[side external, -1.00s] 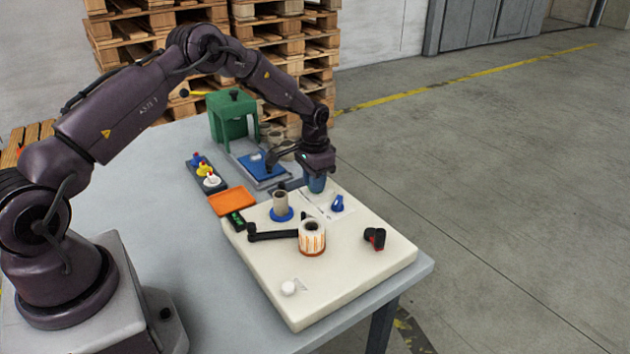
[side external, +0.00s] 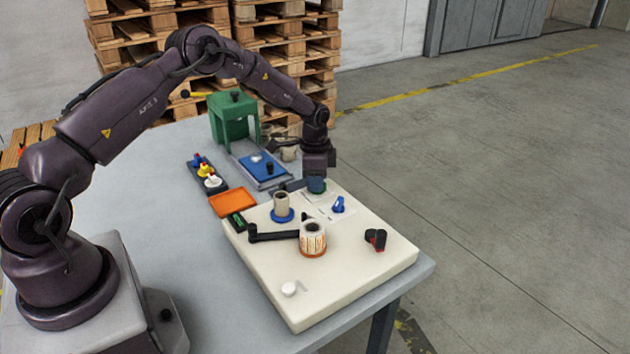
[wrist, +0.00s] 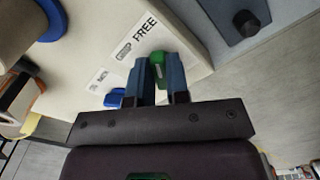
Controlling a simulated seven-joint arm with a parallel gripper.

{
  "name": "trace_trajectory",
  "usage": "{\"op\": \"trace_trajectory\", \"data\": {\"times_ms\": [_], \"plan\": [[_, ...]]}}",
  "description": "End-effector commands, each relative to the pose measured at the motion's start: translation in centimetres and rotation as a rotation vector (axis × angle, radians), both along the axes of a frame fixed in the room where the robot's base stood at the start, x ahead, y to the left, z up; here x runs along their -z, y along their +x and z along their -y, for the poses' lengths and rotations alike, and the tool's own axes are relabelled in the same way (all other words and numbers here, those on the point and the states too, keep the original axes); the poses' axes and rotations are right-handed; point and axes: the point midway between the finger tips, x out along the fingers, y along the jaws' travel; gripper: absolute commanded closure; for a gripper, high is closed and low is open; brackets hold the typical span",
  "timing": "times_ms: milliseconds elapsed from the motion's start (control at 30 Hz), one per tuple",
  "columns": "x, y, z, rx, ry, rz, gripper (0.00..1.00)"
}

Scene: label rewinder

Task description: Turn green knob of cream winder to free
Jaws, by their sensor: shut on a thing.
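The cream winder (side external: 345,270) is a broad slab on the table, with a label roll, a crank and several knobs on top. Its green knob (wrist: 157,62) shows in the wrist view between the two blue fingers of my gripper (wrist: 160,75), beside a label reading FREE (wrist: 143,30). My gripper is shut on the green knob. In the side view my gripper (side external: 317,185) is down at the winder's far corner and hides most of the knob.
A blue knob (side external: 338,205) stands close to my gripper. The black crank (side external: 272,234), label roll (side external: 312,240) and a red-and-black knob (side external: 375,239) stand on the winder. Behind are a blue plate (side external: 262,168) and a green stand (side external: 233,118).

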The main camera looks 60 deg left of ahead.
Motion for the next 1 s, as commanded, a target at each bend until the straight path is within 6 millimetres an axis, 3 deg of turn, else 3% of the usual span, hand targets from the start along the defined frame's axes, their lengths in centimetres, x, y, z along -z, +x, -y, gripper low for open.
{"op": "trace_trajectory", "data": {"times_ms": [367,400,500,800,1000], "plan": [[-0.1,-0.1,0.0,0.011,0.001,-0.003,1.0],[-0.1,-0.1,0.0,0.011,0.001,-0.003,0.79],[-0.1,0.0,0.0,0.01,0.002,-0.002,0.58],[-0.2,0.0,0.0,0.008,0.001,0.0,0.58],[-2.8,0.1,0.0,0.008,0.003,0.003,0.58]]}}
